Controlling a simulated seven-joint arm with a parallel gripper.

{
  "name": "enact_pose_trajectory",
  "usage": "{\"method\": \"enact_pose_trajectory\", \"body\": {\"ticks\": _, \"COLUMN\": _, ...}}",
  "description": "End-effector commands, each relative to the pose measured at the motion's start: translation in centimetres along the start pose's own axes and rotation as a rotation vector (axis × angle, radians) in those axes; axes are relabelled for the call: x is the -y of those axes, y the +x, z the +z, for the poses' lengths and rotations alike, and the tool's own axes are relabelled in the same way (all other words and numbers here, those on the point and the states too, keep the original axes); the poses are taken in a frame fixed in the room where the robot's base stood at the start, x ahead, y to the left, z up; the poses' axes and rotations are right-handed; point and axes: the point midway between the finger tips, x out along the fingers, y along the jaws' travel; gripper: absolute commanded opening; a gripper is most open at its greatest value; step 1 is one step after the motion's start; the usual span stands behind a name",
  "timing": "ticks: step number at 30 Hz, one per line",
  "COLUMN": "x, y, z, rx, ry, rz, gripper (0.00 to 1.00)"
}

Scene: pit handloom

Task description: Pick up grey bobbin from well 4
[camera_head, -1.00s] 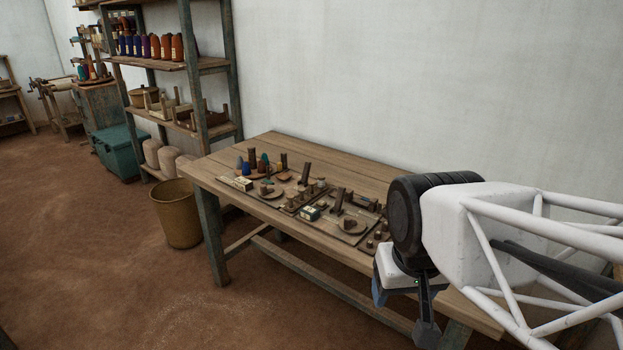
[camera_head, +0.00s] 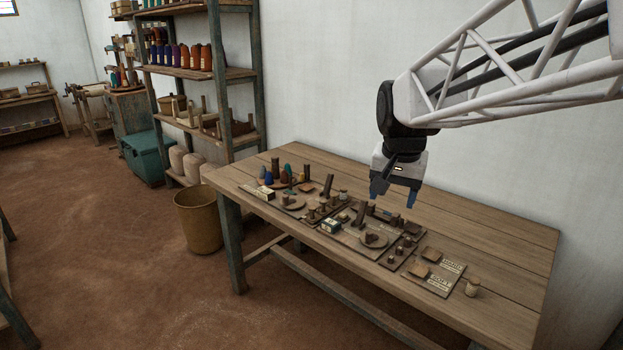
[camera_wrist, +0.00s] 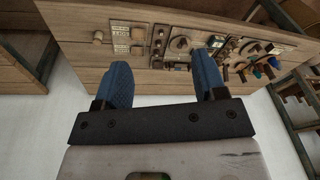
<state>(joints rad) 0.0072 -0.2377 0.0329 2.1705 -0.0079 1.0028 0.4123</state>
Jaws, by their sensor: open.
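My gripper (camera_head: 394,195) hangs over the right half of the wooden table, its two blue fingers spread and pointing down, nothing between them. In the wrist view my gripper (camera_wrist: 162,68) also shows open and empty. Well 4 cannot be made out. My gripper is well to the right of these cones.
The table (camera_head: 480,225) carries boards with pegs, small blocks and round discs along its front. A boxed item (camera_head: 330,227) and a small knob-like piece (camera_head: 472,287) sit there. The table's back right is bare. Shelves (camera_head: 235,75) stand at the left, a basket (camera_head: 198,220) on the floor.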

Motion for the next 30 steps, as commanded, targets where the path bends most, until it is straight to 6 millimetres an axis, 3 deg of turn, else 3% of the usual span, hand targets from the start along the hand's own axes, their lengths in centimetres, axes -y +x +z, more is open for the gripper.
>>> {"method": "enact_pose_trajectory", "body": {"ticks": 17, "x": 5.8, "y": 2.0, "z": -13.2, "rx": 0.032, "ry": 0.230, "rz": 0.017, "gripper": 0.65}}
{"method": "enact_pose_trajectory", "body": {"ticks": 30, "x": 9.9, "y": 5.7, "z": -22.6, "rx": 0.053, "ry": 0.405, "rz": 0.034, "gripper": 0.65}}
